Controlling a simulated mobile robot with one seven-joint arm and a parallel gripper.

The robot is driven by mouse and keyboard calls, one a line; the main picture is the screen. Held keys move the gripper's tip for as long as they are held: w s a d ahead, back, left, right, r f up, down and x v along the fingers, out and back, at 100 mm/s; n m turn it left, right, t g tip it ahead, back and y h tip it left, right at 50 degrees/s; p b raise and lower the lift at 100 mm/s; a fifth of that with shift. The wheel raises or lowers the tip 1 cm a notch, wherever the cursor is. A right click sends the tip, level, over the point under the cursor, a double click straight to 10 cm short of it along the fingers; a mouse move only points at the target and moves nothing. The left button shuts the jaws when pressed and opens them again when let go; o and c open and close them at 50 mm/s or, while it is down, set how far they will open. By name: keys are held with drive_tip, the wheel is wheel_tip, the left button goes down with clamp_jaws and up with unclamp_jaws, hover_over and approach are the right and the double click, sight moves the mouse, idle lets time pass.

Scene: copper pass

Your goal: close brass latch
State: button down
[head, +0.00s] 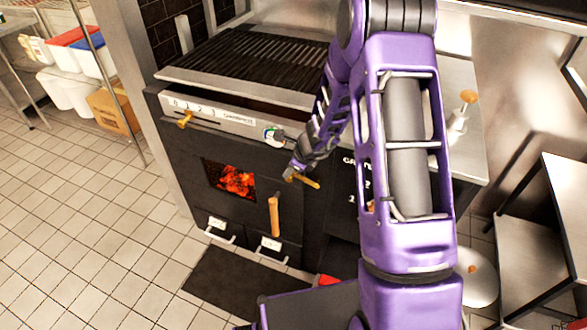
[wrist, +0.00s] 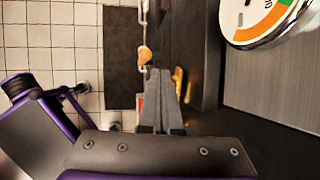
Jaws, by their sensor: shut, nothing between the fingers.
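The brass latch (head: 307,182) is a short yellow bar on the dark front of the oven, at the right side of the fire door (head: 198,165). It sticks out to the right of my gripper (head: 290,172), which hides part of it. In the wrist view the latch (wrist: 179,84) shows just right of my gripper's fingers (wrist: 161,74). The fingers are shut together with nothing between them. They are very close to the latch; I cannot tell whether they touch it. The door has a window with glowing coals and a wooden handle (head: 274,215); the handle also shows in the wrist view (wrist: 145,54).
A round gauge (head: 273,135) sits above the door, and large in the wrist view (wrist: 258,18). A brass lever (head: 184,119) is at the upper left of the oven front. Two lower drawers have metal handles. A dark mat (head: 235,283) lies on the tiled floor, which is open at left.

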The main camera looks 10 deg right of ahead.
drive_tip(key=shift+a+b+x, duration=0.2)
drive_tip(key=shift+b+x, duration=0.65)
drive_tip(key=shift+x, duration=0.8)
drive_tip(key=shift+s, duration=0.1)
drive_tip(key=a+r+p, duration=0.3)
drive_tip(key=r+p, duration=0.1)
drive_tip(key=r, duration=0.9)
drive_tip(key=shift+s+r, duration=0.3)
drive_tip(key=shift+s, duration=0.15)
drive_tip(key=shift+a, duration=0.1)
